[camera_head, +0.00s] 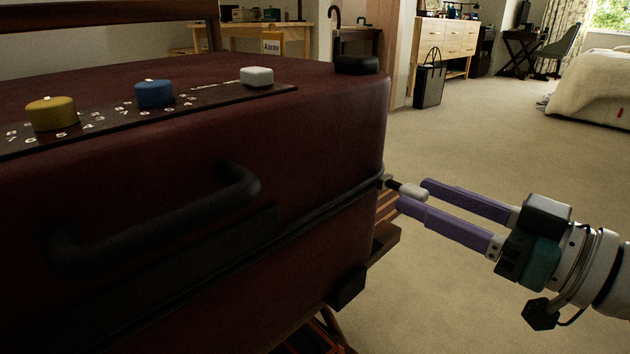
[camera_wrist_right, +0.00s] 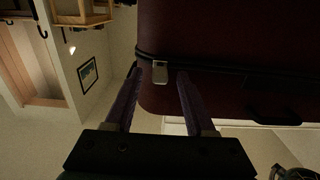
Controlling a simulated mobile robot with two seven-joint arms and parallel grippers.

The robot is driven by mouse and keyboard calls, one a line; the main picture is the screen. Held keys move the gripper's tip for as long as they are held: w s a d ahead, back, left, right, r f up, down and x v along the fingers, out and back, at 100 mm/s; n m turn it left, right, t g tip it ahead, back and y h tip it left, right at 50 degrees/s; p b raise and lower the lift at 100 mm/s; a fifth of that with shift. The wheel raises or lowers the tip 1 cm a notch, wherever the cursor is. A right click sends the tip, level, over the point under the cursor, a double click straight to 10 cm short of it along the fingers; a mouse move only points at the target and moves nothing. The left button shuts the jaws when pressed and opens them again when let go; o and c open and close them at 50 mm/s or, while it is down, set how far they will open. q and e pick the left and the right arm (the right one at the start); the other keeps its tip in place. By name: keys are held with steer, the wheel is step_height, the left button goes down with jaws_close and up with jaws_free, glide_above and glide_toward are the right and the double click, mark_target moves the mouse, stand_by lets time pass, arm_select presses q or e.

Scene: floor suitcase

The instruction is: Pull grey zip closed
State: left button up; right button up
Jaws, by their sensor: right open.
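The grey zip pull (camera_head: 413,191) sticks out from the zip seam near the right-hand corner of the dark red suitcase (camera_head: 330,135). It also shows in the right wrist view (camera_wrist_right: 160,73). My right gripper (camera_head: 415,195) comes in from the right, its purple fingers apart. Its fingertips are on either side of the grey pull, and in the right wrist view gaps show between the pull and both fingers. The zip's dark seam (camera_head: 310,218) runs along the front of the suitcase to the left. My left gripper is in neither view.
A black handle (camera_head: 160,215) sticks out from the suitcase front just above the seam. Yellow (camera_head: 51,113), blue (camera_head: 154,93) and white (camera_head: 257,76) knobs stand on the top. The suitcase rests on a wooden stand (camera_head: 385,240). The carpet (camera_head: 480,150) to the right is clear.

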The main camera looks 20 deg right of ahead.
mark_target(403, 189)
steer(key=shift+x, duration=1.2)
jaws_close()
stand_by(0.6)
